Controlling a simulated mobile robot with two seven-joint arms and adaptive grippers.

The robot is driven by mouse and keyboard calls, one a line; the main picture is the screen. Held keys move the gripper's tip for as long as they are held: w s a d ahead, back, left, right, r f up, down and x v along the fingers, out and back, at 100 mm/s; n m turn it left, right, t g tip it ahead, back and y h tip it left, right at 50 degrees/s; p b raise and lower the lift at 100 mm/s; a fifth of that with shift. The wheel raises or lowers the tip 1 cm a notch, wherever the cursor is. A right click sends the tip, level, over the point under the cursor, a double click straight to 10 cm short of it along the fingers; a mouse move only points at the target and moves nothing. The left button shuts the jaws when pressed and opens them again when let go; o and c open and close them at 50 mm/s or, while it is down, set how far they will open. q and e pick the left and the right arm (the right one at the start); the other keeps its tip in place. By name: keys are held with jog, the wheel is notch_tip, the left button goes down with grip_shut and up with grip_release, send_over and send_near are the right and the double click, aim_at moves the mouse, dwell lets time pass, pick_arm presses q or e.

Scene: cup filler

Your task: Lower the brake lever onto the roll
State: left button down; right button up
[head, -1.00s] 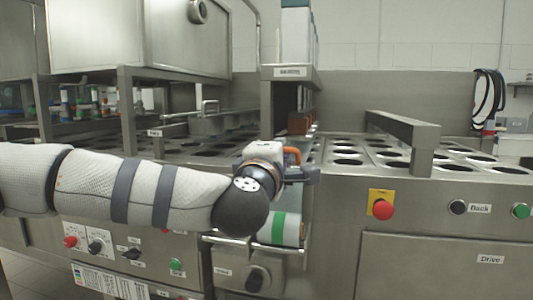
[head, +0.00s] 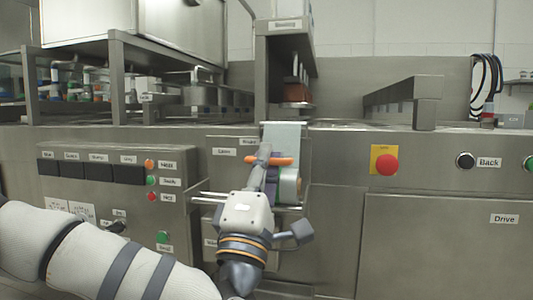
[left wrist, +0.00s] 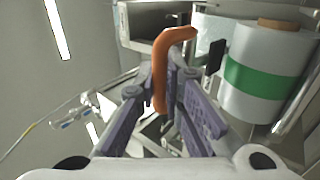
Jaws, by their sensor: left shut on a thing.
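The brake lever is an orange bent bar (head: 277,160) in front of the machine in the head view. In the left wrist view the lever (left wrist: 161,80) stands between my purple finger pads, its bent top reaching right. My left gripper (head: 260,168) is shut on this lever, pointing toward the machine. The roll (head: 289,186), white with a green band, sits just right of my gripper in the head view, partly hidden by it. In the left wrist view the roll (left wrist: 268,72) stands to the right of the lever, with a visible gap between them. My right gripper is out of view.
A pale film strip (head: 283,136) runs up behind the lever. Metal rods (head: 215,197) stick out left of my gripper. A red emergency button (head: 387,164) is on the right panel, and a button panel (head: 110,178) is on the left.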

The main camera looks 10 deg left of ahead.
pick_arm(q)
jog(key=shift+s+f, duration=0.1)
jog(key=shift+f, duration=1.1)
jog(key=c, duration=2)
grip_release()
jog(key=shift+s, duration=0.1)
